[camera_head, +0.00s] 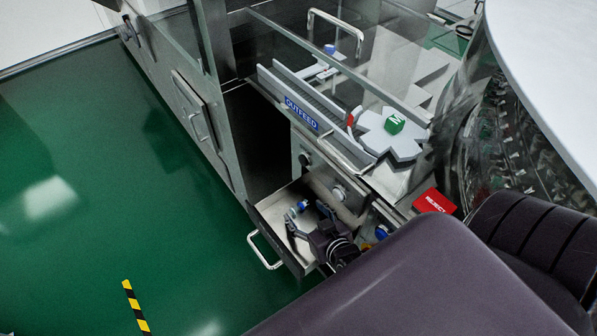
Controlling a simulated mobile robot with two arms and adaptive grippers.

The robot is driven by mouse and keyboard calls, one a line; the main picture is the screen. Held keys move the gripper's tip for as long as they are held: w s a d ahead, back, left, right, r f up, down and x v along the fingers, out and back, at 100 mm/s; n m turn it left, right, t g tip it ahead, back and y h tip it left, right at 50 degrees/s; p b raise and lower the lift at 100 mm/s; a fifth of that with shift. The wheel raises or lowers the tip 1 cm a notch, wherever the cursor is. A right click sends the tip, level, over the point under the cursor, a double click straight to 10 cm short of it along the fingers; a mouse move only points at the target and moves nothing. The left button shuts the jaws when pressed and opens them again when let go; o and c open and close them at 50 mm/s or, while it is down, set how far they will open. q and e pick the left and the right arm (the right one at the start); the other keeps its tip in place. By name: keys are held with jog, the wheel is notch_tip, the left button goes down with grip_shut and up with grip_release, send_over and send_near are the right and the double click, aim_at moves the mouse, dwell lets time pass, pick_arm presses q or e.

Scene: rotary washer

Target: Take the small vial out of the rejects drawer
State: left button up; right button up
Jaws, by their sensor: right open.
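The rejects drawer (267,208) is pulled open below the outfeed, with its metal handle facing the floor. A small vial with a blue cap (303,205) lies inside it. My right gripper (307,221) is in the drawer, with its dark fingers spread. The vial is right by the fingertips, near the opening between them; I cannot tell whether they touch it. Nothing is visibly held. My left gripper is not in view.
The outfeed rail (300,113) and a grey star wheel (393,143) with a green block stand above the drawer. A red reject sign (434,202) is to the right. Another blue cap (381,232) shows beside my arm.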

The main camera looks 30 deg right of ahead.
aim_at(299, 207)
jog(key=shift+x, duration=1.2)
jog(key=shift+c, duration=0.9)
jog(key=c, duration=0.7)
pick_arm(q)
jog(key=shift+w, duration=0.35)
pick_arm(e)
jog(key=shift+o, duration=0.2)
jog(key=shift+s+r, duration=0.1)
